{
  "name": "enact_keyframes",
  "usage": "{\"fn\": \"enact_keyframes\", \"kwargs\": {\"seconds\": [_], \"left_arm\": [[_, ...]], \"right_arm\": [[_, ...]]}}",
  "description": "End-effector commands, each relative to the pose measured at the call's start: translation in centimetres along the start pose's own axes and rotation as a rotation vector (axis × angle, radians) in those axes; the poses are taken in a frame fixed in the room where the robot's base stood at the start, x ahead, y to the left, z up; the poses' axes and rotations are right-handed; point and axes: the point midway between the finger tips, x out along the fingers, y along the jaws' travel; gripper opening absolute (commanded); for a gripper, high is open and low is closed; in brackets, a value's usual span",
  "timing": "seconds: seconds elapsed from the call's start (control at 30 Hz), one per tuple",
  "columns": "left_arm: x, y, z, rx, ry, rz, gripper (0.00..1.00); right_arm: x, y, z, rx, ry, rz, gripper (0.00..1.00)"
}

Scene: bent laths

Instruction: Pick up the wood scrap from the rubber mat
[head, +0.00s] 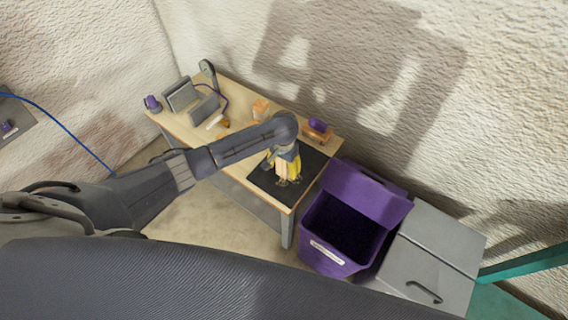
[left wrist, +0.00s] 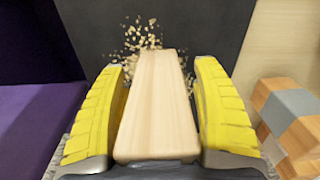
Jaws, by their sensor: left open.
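The wood scrap (left wrist: 157,105) is a pale, flat wooden piece on the black rubber mat (head: 312,160), which fills the back of the left wrist view (left wrist: 215,30). My left gripper (head: 287,181) is low over the mat. In the left wrist view its two yellow fingers (left wrist: 160,85) stand open on either side of the scrap, with a narrow gap showing near the right finger. In the head view my arm and fingers largely hide the scrap. My right gripper is not in view.
Wood chips (left wrist: 140,38) lie on the mat around the scrap's far end. A banded wooden block (left wrist: 290,112) stands to the right in the wrist view. In the head view, a purple bin (head: 336,262) and grey cabinet (head: 440,245) stand right of the wooden table (head: 232,90).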

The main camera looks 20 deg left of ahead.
Motion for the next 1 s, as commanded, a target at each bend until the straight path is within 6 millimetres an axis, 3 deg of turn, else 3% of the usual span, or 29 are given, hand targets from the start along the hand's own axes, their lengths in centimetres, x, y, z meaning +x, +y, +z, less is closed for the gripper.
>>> {"fn": "enact_keyframes", "kwargs": {"seconds": [0.1,0.6,1.0], "left_arm": [[0.00,0.00,0.01,0.000,0.000,0.000,0.65],[-0.01,-0.02,0.02,0.000,0.000,-0.001,0.07],[-0.51,-0.08,-0.02,0.000,0.000,-0.002,0.05]], "right_arm": [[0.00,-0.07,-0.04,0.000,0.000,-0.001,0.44],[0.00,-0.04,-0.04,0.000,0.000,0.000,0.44],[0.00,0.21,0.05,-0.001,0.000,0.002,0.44]]}}
